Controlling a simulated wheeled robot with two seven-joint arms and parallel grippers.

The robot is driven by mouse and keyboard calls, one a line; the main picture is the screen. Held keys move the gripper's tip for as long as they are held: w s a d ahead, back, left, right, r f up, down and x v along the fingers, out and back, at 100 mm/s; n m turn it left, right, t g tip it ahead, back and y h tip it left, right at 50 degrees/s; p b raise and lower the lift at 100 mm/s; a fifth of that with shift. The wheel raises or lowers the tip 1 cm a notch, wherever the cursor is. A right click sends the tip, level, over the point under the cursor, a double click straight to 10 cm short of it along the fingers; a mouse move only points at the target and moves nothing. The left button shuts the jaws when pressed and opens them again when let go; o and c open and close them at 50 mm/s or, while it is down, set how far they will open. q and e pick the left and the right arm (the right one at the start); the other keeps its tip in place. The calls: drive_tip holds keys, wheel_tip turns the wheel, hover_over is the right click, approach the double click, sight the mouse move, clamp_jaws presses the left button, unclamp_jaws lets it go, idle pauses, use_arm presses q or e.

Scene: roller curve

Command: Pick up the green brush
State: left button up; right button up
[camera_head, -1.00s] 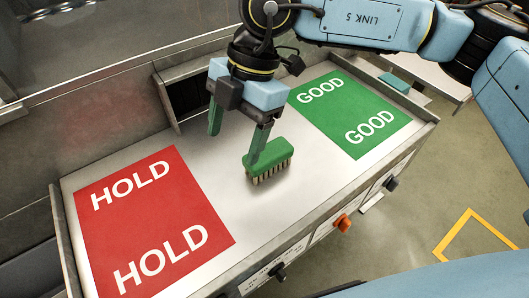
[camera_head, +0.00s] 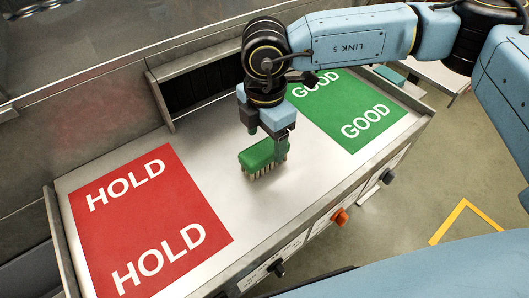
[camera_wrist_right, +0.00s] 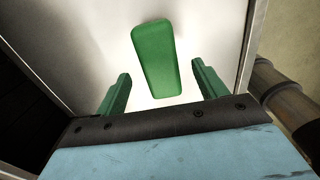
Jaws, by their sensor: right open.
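The green brush (camera_head: 257,157) rests on the light metal table between the red and green areas, its pale bristles facing down. In the right wrist view the brush (camera_wrist_right: 157,58) lies ahead of and between the two green fingers. My right gripper (camera_head: 267,140) is just above the brush, pointing down; its jaws (camera_wrist_right: 160,92) are open with clear space on both sides of the brush. The arm hides part of the gripper and the far finger in the head view. My left gripper is not in view.
A red HOLD area (camera_head: 150,222) covers the table's left part and a green GOOD area (camera_head: 352,112) its right part. A raised rim (camera_head: 56,238) borders the table. Knobs, one orange (camera_head: 340,216), line the front. A dark opening (camera_head: 195,88) lies behind.

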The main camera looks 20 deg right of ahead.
sight(265, 147)
drive_tip(key=shift+f, duration=1.75)
drive_tip(key=c, duration=1.1)
wheel_tip(265, 147, up, 10)
drive_tip(key=shift+r+b, duration=0.1)
drive_tip(key=shift+b, duration=0.2)
drive_tip(key=o, duration=0.4)
drive_tip(key=shift+c, duration=1.3)
